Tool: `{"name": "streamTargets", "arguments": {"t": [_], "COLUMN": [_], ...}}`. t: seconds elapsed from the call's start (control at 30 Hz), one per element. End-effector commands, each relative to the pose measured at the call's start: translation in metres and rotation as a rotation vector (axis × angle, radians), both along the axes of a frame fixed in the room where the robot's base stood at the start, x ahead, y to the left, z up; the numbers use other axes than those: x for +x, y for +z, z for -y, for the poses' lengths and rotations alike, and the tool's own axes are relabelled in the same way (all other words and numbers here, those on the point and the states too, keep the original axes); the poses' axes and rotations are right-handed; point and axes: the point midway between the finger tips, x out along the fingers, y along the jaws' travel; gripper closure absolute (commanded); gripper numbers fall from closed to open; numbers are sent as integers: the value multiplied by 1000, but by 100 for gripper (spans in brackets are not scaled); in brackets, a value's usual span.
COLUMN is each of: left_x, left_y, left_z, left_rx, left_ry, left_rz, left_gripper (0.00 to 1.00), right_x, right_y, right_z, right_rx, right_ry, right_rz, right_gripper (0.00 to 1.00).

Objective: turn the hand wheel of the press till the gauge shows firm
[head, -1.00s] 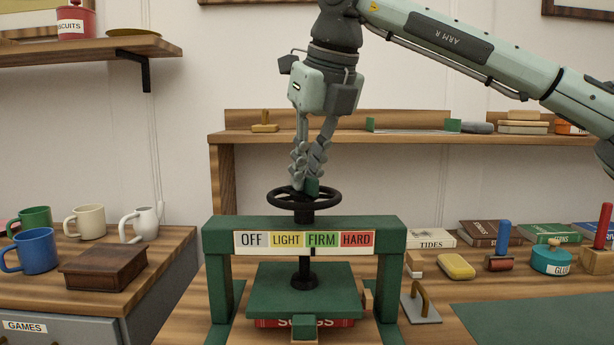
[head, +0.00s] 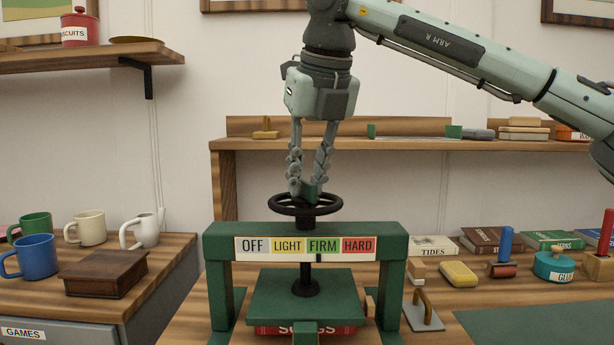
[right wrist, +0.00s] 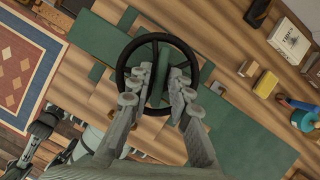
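The green press (head: 218,290) stands on the plank bench. Its black hand wheel (head: 274,207) lies level above the crossbeam and shows from above in the right wrist view (right wrist: 121,72). The green plate (head: 265,300) rests on a red book (head: 345,329). Dark parts of my left arm appear in the right wrist view's lower left; its fingers are unclear.
Mugs and a wooden box (head: 105,272) stand on the left cabinet. A yellow block (head: 458,273), a metal-plate tool (head: 424,315), a glue pot (head: 553,264) and books stand right of the press. A shelf (head: 400,144) runs behind. The green mat (head: 540,322) is clear.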

Motion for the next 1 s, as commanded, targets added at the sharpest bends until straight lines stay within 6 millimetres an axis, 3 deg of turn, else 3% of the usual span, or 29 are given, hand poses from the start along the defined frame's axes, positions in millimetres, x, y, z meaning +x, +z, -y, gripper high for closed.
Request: {"name": "streamTargets", "arguments": {"t": [0.33,0.47,0.8,1.0], "left_x": [0,0,0,0], "left_y": [0,0,0,0], "left_z": [0,0,0,0], "left_rx": [-2,-2,0,0], "left_ry": [2,2,1,1], "left_rz": [-2,-2,-1,-1], "left_gripper": [70,70,70,70], "right_x": [0,-4,-28,-39], "right_y": [0,10,74,102], "right_z": [0,1,11,15], "right_rx": [-1,0,1,0], "right_ry": [1,1,0,1], "right_rz": [-1,0,2,1], "right_gripper": [70,70,70,70]}}
